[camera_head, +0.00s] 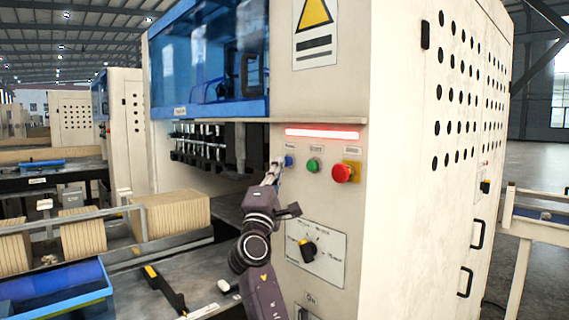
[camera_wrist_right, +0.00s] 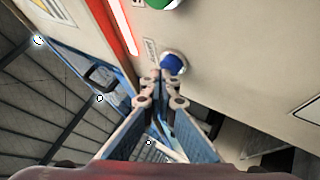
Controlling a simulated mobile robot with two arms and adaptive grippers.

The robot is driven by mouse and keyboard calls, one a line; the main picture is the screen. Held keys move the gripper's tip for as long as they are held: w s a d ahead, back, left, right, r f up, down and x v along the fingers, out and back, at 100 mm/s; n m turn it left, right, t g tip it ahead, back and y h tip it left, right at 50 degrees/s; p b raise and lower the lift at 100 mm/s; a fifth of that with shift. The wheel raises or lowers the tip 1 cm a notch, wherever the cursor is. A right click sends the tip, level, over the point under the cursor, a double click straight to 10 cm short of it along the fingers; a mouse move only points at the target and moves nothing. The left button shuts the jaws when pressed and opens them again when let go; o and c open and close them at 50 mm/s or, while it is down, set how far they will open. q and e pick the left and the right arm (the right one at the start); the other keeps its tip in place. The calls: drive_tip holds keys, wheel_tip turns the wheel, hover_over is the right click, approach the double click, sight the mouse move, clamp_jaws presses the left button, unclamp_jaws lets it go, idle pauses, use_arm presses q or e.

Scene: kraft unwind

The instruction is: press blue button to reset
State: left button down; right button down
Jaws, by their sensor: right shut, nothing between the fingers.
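The blue button (camera_head: 289,161) is on the front panel of the cream machine, left of a green button (camera_head: 313,165) and a red mushroom button (camera_head: 342,173) on a yellow plate. My right gripper (camera_head: 274,172) is shut and empty, its tips just left of and below the blue button. In the right wrist view the blue button (camera_wrist_right: 172,63) shows just beyond the fingertips (camera_wrist_right: 163,74), slightly to their right. I cannot tell whether the tips touch it. The left gripper is not in view.
A red light bar (camera_head: 322,133) glows above the buttons. A rotary switch (camera_head: 307,249) sits on a plate below them. Cardboard stacks (camera_head: 170,214) and a blue bin (camera_head: 55,292) stand on the left. A blue-framed window cover (camera_head: 208,60) is above.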

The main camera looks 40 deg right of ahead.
drive_tip(key=shift+d, duration=0.35)
drive_tip(key=shift+a, duration=0.15)
idle(0.4)
drive_tip(key=shift+s+a, duration=0.15)
drive_tip(key=shift+a, duration=0.65)
drive_tip(key=a+b, duration=0.1)
drive_tip(key=a, duration=0.4)
drive_tip(key=shift+s, duration=0.15)
drive_tip(key=shift+f, duration=0.1)
idle(0.5)
